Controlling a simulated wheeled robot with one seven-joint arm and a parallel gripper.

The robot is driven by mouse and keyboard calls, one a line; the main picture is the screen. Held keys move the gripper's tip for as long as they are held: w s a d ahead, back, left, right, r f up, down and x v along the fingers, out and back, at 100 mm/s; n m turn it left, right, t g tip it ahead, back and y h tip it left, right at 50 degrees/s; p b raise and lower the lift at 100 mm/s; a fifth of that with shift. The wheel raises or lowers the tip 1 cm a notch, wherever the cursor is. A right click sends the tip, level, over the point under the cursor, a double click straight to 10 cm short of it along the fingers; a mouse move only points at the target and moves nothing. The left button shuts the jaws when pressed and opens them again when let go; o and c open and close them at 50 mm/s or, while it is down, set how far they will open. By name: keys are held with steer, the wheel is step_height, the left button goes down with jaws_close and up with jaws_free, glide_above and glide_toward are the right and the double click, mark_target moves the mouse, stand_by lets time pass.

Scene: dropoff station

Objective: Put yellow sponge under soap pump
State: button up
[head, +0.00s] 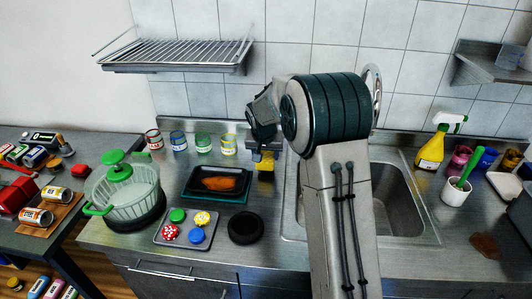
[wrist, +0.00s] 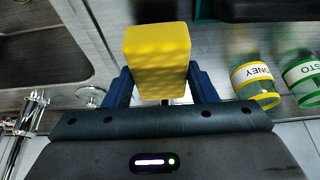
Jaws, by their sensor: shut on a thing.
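The yellow sponge (wrist: 157,58) is a block held between the two fingers of my gripper (wrist: 160,86) in the wrist view. In the head view the sponge (head: 265,164) shows just below my gripper (head: 264,152), above the counter left of the sink. I cannot make out a soap pump for certain. A small round metal fitting (wrist: 90,97) stands on the counter by the sink in the wrist view; I cannot tell if it is the pump. My arm hides part of the sink's back edge in the head view.
The sink (head: 397,195) lies right of the sponge. Left are a black tray (head: 207,198), several labelled jars (head: 203,143) along the wall and a black round pad (head: 246,227). A yellow spray bottle (head: 431,152) and a white cup (head: 455,190) stand right of the sink.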

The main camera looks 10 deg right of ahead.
steer(key=shift+f+b, duration=0.35)
steer(key=shift+f, duration=0.15)
steer(key=o, duration=0.9)
steer(key=shift+o, duration=0.2)
steer(key=shift+r, duration=0.15)
